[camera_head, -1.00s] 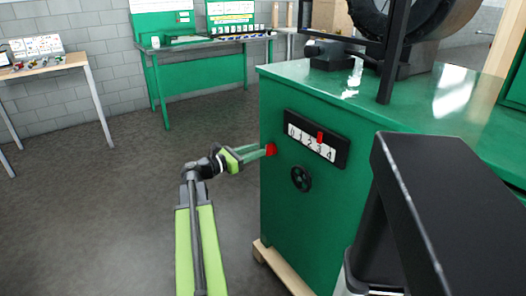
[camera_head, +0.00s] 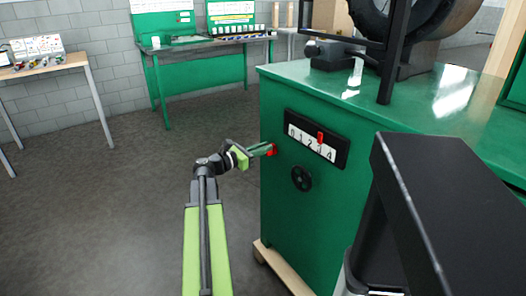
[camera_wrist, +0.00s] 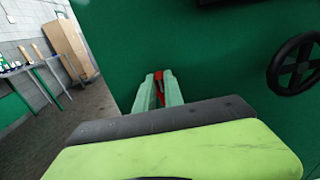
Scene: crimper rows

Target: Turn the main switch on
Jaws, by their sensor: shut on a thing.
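The main switch is a small red handle (camera_head: 271,149) on the left part of the green machine cabinet's front (camera_head: 285,220). In the wrist view the red switch (camera_wrist: 159,88) shows as a narrow strip between the fingertips. My gripper (camera_head: 268,150) is shut on it, its two pale green fingers one on each side. In the wrist view my gripper (camera_wrist: 158,90) reaches to the green panel. The fingers hide part of the switch, so its on or off position cannot be told.
A black scale plate (camera_head: 317,138) numbered 0 to 4 with a red pointer sits right of the switch. A black handwheel (camera_head: 301,178) is below it. A dark box-shaped part (camera_head: 440,200) fills the right foreground. Open floor (camera_head: 90,210) lies left.

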